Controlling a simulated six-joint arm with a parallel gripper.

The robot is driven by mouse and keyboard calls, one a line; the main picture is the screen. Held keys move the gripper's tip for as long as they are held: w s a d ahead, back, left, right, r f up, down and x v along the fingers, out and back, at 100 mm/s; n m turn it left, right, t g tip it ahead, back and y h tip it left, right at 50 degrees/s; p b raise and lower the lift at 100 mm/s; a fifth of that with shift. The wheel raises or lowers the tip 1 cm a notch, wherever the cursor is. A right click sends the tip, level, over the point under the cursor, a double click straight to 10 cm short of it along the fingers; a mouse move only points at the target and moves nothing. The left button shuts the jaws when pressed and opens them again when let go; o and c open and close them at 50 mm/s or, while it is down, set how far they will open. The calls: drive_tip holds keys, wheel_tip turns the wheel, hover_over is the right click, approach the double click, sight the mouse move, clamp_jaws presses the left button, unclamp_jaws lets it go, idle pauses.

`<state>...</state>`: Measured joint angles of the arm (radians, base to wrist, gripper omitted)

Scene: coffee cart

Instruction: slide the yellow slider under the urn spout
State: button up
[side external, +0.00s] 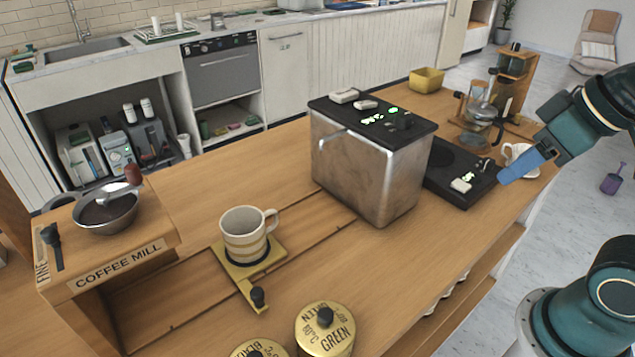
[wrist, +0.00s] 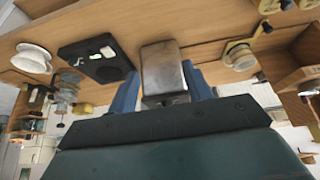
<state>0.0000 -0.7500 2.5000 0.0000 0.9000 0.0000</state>
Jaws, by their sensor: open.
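The yellow slider (side external: 276,262) lies in a wooden track on the counter, left of the urn. Its arm reaches toward the front and carries a black knob (side external: 257,297). A striped mug (side external: 245,238) stands upright on the slider. The metal urn (side external: 362,165) has its spout (side external: 335,140) on its left side, and the slider is apart from it. My gripper (side external: 510,172) is open and empty, above the counter's right part, well away from the slider. In the wrist view the urn (wrist: 163,75) shows between the blue fingers; the slider (wrist: 234,44) is to the right.
A black hot plate (side external: 445,180) and a white cup on a saucer (side external: 522,160) are near my gripper. Glass brewing gear stands behind. Two yellow-lidded canisters, one marked GREEN (side external: 325,330), stand at the front. The coffee mill (side external: 110,240) is at the left.

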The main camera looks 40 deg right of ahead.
drive_tip(key=shift+c, duration=0.6)
drive_tip(key=m+g, duration=0.6)
drive_tip(key=m, duration=0.3)
hover_over(257, 291)
wheel_tip(257, 291, down, 7)
drive_tip(key=shift+f, duration=0.25)
wheel_tip(257, 291, down, 14)
drive_tip(key=shift+r, duration=0.15)
